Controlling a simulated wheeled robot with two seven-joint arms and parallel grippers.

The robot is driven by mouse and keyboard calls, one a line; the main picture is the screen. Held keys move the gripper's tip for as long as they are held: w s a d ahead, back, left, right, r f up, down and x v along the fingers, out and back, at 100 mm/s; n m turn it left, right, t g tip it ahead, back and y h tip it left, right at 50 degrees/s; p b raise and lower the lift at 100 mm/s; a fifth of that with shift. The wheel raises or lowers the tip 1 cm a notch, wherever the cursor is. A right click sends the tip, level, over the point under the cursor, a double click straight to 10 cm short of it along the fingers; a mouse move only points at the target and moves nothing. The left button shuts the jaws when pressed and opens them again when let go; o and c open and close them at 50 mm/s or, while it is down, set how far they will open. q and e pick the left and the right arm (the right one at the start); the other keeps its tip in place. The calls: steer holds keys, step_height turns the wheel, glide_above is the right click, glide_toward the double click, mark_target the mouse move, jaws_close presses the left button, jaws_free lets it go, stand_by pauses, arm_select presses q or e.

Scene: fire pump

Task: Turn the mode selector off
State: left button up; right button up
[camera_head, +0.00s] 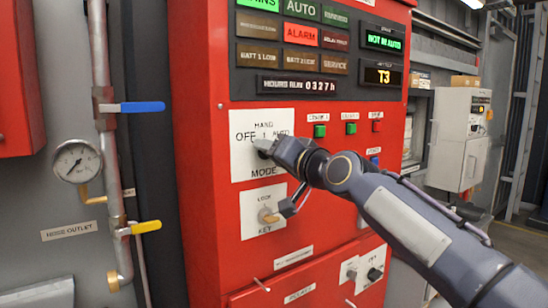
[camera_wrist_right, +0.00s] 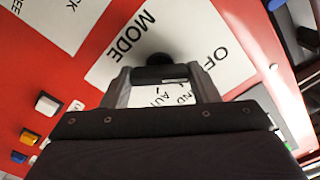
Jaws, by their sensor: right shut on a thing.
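The mode selector's white plate (camera_head: 243,168) is on the front of the red panel, with "HAND", "OFF", "AUTO" and "MODE" printed on it. OFF is on the left of the plate and AUTO on the right. My right gripper (camera_head: 264,147) is at the middle of the plate and largely hides the selector knob. In the right wrist view the dark knob (camera_wrist_right: 160,59) shows between the fingertips of my right gripper (camera_wrist_right: 160,78), which is shut on it. I cannot tell which position the knob points to. My left gripper is not in view.
A key switch (camera_head: 267,214) sits just below the mode plate, close under my right wrist. Lit indicators and a T3 display (camera_head: 382,76) are above. Small green and red buttons (camera_head: 351,128) are to the right. A pressure gauge (camera_head: 76,160) and valve pipe stand at left.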

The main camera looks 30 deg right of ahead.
steer(key=shift+f, duration=0.1)
steer(key=o, duration=1)
steer(key=s, duration=0.5)
steer(key=s+b, duration=0.1)
steer(key=s, duration=0.1)
steer(key=shift+s+d, duration=0.3)
steer(key=shift+s, duration=0.05)
steer(key=s+a+f+n+g+y+p, duration=0.1)
steer(key=s+a+f+n+g+p, duration=0.1)
steer(key=s+f, duration=0.5)
steer(key=s+a+f+n+g+p, duration=0.1)
steer(key=s+a+f+g+p, duration=0.3)
steer(key=f, duration=0.9)
steer(key=s+a+f+n+g+y+p, duration=0.1)
steer(key=s+a+f+n+g+p, duration=0.1)
steer(key=s+a+f+g, duration=0.4)
steer(key=shift+s+a+f+n+y+p, duration=0.15)
steer(key=shift+s+f+p, duration=0.25)
steer(key=shift+s+f, duration=0.75)
steer(key=shift+s+f+n+y+p, duration=0.15)
steer(key=shift+s+f+p, duration=0.2)
steer(key=shift+s+f, duration=0.8)
